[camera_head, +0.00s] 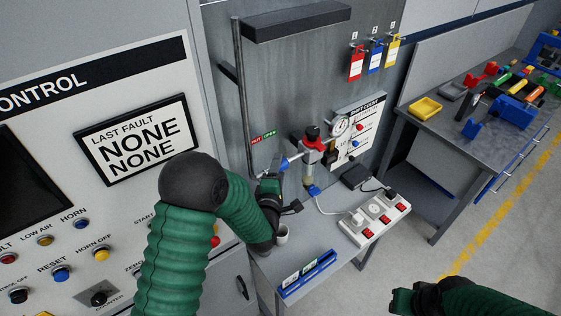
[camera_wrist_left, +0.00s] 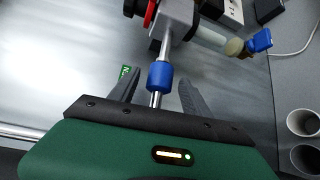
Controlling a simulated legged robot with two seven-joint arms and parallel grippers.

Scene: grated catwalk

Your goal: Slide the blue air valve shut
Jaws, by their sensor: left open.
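The blue air valve sleeve (camera_wrist_left: 160,75) sits on a thin metal pipe running to the grey regulator body (camera_wrist_left: 178,18). In the head view the sleeve (camera_head: 284,163) is left of the regulator with red parts (camera_head: 312,146). My left gripper (camera_head: 275,182) is just in front of it, partly hidden by its own arm. In the left wrist view its open fingers (camera_wrist_left: 160,84) lie on either side of the pipe and sleeve, with gaps visible. A red and green shut/open label (camera_head: 263,137) is on the panel. My right gripper (camera_head: 402,301) is low at right, its jaws unclear.
A bench with a white power strip (camera_head: 372,218) and a blue tray (camera_head: 307,273) stands below. Cups (camera_wrist_left: 303,122) are at right in the wrist view. A control cabinet (camera_head: 95,215) is at left. A tool bench (camera_head: 455,125) stands at right. Open floor lies front right.

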